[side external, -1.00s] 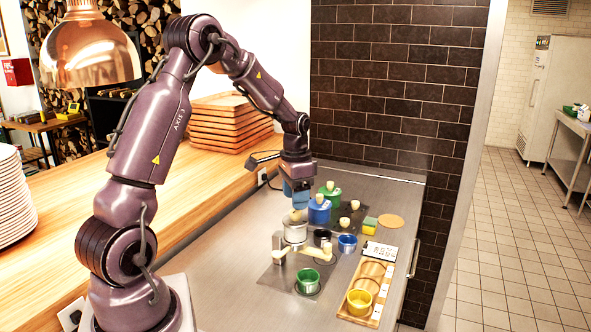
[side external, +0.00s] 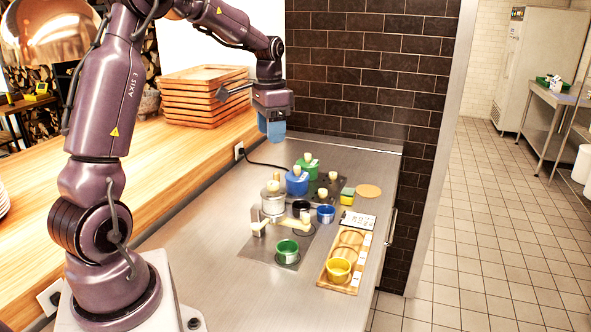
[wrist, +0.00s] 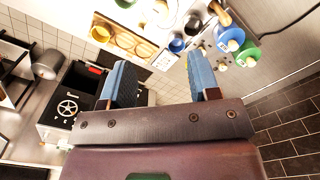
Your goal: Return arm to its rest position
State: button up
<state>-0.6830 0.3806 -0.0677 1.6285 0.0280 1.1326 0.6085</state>
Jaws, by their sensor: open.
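My gripper (side external: 272,127) is raised well above the steel counter (side external: 222,226), over its back left part and beside the stacked wooden trays. In the wrist view my gripper (wrist: 156,84) has its two blue fingers wide apart with nothing between them. Below it, several pots and cups stand on the counter: a blue lidded pot (side external: 297,182), a green lidded pot (side external: 309,166), a pale lidded pot (side external: 272,200), a green cup (side external: 287,250), a blue cup (side external: 326,213) and a dark pot (side external: 301,207). A yellow cup (side external: 338,270) sits in the wooden holder (side external: 346,247).
Stacked wooden trays (side external: 203,97) stand on the wooden ledge (side external: 190,165), close to my forearm. A dark brick wall (side external: 372,75) rises behind the counter. A copper lamp (side external: 45,30) hangs at the upper left. A sponge (side external: 347,196) and a round mat (side external: 368,191) lie on the counter.

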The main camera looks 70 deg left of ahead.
jog(key=s+d+r+t, duration=0.2)
jog(key=s+d, duration=0.5)
jog(key=d, duration=0.5)
jog(key=s+d+r+t, duration=0.3)
jog(key=s+d, duration=0.4)
jog(key=d, duration=0.5)
jog(key=shift+s+d+r+t, duration=0.15)
jog(key=shift+d+r+t, duration=0.2)
jog(key=shift+r, duration=0.45)
